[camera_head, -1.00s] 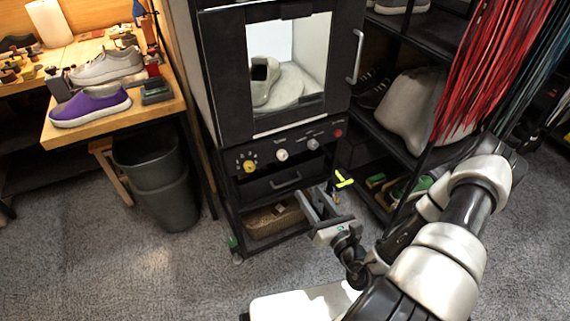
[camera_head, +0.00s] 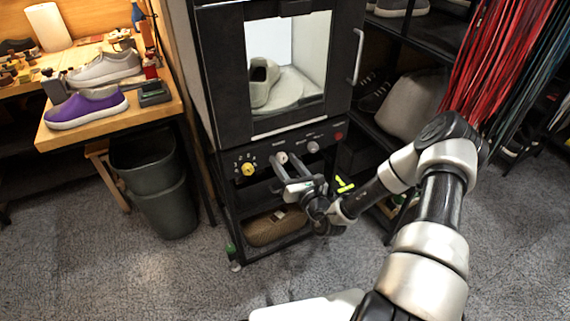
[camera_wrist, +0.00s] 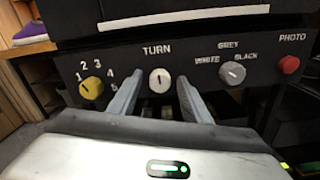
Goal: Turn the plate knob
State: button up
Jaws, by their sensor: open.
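The plate knob (camera_wrist: 160,77) is a white round dial under the word TURN on the black panel, and it also shows in the head view (camera_head: 281,157). A dark mark stands nearly upright on it. My gripper (camera_wrist: 160,88) is open, with one finger at each side of the knob in the wrist view. In the head view my gripper (camera_head: 286,170) reaches up to the panel just below the knob. I cannot tell whether the fingers touch it. A light shoe (camera_head: 263,82) sits on a pale round plate (camera_head: 291,88) behind the booth's window.
On the panel, a yellow numbered knob (camera_wrist: 91,87) is left of the plate knob. A grey knob (camera_wrist: 232,73) and a red PHOTO button (camera_wrist: 289,65) are to its right. A basket (camera_head: 275,228) sits below. Shelves stand right, a bin (camera_head: 165,200) left.

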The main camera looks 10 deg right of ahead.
jog(key=shift+w, duration=0.15)
jog(key=c, duration=1)
jog(key=shift+c, duration=0.2)
jog(key=shift+r+m+p, duration=0.1)
jog(key=shift+m+p, duration=0.3)
jog(key=shift+p, duration=0.15)
jog(key=shift+m+p, duration=0.6)
jog(key=shift+p, duration=0.1)
jog(key=m+p, duration=0.2)
jog(key=m, duration=0.1)
jog(key=shift+p, duration=0.4)
jog(key=m+p, duration=0.2)
jog(key=m, duration=0.4)
jog(key=shift+f, duration=0.2)
